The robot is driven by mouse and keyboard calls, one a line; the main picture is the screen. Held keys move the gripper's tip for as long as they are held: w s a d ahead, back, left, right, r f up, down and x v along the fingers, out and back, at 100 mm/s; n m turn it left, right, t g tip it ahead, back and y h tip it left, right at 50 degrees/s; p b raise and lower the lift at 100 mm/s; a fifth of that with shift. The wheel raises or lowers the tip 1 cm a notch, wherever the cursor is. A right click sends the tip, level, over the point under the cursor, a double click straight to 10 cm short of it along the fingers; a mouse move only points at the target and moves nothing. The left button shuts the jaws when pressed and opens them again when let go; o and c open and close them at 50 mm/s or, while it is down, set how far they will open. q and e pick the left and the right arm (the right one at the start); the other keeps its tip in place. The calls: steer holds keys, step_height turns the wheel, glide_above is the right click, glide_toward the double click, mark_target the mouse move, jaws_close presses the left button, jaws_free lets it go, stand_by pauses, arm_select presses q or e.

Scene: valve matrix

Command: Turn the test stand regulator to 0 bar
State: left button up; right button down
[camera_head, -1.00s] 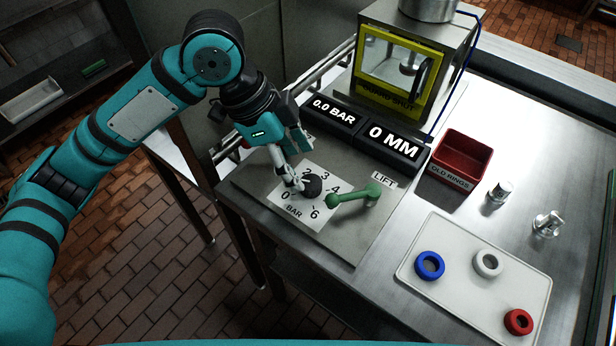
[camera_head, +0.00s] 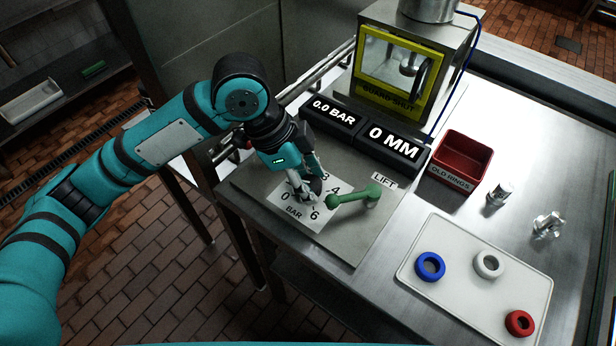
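The regulator's white dial plate (camera_head: 299,211) lies on the grey bench panel, marked BAR, with the numbers 0, 4 and 6 readable and others partly covered. The black regulator knob at its middle is mostly or wholly hidden behind my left gripper (camera_head: 309,196). That gripper points down over the dial at the knob's place; I cannot tell how far its fingers are apart or whether they grip the knob. The pressure display (camera_head: 333,113) reads 0.0 BAR. My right gripper is not in view.
A green LIFT lever (camera_head: 356,196) stands close right of the dial. Behind are the 0 MM display (camera_head: 394,144) and a yellow-framed guard (camera_head: 397,72) marked GUARD SHUT. To the right are a red OLD RINGS bin (camera_head: 462,157), metal parts and a white tray (camera_head: 455,295) with coloured rings.

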arm_select(q)
steer(key=c, duration=0.4)
steer(key=n+p, duration=0.2)
steer(key=p, duration=0.1)
steer(key=n+t+p, duration=0.1)
steer(key=p, duration=0.3)
steer(key=shift+s+r+n, duration=0.15)
steer(key=shift+r+n, duration=0.2)
steer(key=shift+n, duration=0.05)
steer(key=shift+f+n+t+p, duration=0.25)
steer(key=shift+n+t+p, duration=0.05)
steer(key=shift+n+p, duration=0.1)
steer(key=shift+f, duration=0.1)
steer(key=o, duration=1.2)
